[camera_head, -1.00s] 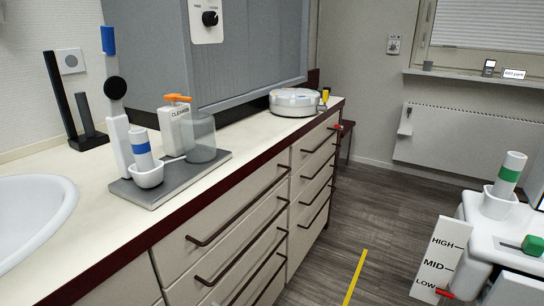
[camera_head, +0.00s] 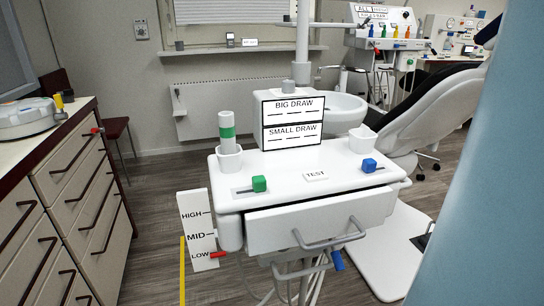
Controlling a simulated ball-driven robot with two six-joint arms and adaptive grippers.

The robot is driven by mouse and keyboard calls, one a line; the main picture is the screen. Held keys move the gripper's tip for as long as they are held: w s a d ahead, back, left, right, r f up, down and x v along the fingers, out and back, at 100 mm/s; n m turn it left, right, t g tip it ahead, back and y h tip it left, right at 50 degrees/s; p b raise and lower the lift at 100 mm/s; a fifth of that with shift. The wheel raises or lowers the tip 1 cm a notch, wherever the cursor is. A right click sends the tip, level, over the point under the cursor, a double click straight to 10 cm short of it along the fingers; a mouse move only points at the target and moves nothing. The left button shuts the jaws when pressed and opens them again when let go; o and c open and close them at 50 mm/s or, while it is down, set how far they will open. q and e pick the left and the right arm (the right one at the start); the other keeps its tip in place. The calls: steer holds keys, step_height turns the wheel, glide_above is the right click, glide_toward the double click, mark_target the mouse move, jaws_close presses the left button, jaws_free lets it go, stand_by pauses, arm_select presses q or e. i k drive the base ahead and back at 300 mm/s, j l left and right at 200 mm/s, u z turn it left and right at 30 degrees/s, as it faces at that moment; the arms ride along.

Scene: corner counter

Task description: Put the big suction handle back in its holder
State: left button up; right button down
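A white suction handle with a green band (camera_head: 227,133) stands upright in the left white holder cup (camera_head: 229,160) on the white dental cart (camera_head: 290,190). A second white holder cup (camera_head: 362,141) at the cart's right back corner shows no handle standing in it. The blue-banded handle on the counter, seen earlier, is out of this view. I cannot tell from the frames which handle is the big one. Neither of my grippers is in view.
The cart has a sign reading BIG DRAW and SMALL DRAW (camera_head: 292,122), a green slider (camera_head: 259,184), a blue slider (camera_head: 369,165) and a front drawer (camera_head: 310,225). A drawer counter (camera_head: 70,180) stands left, a dental chair (camera_head: 425,115) right. Grey floor lies between counter and cart.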

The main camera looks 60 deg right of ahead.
mark_target(288, 128)
steer(key=k+l+z, duration=0.15)
steer(key=l+z, duration=0.45)
steer(key=l, duration=0.2)
steer(key=k+l+z, duration=0.1)
steer(key=l+z, duration=0.2)
steer(key=l, duration=0.15)
steer(key=k+l, duration=0.1)
steer(key=l, duration=1.15)
steer(key=u, duration=2)
steer(key=z, duration=0.45)
steer(key=i+j+z, duration=0.15)
steer(key=z, duration=0.2)
steer(key=i+j+z, duration=0.1)
steer(key=j+z, duration=0.25)
steer(key=i+j+z, duration=0.1)
steer(key=j+z, duration=0.15)
steer(key=z, duration=0.15)
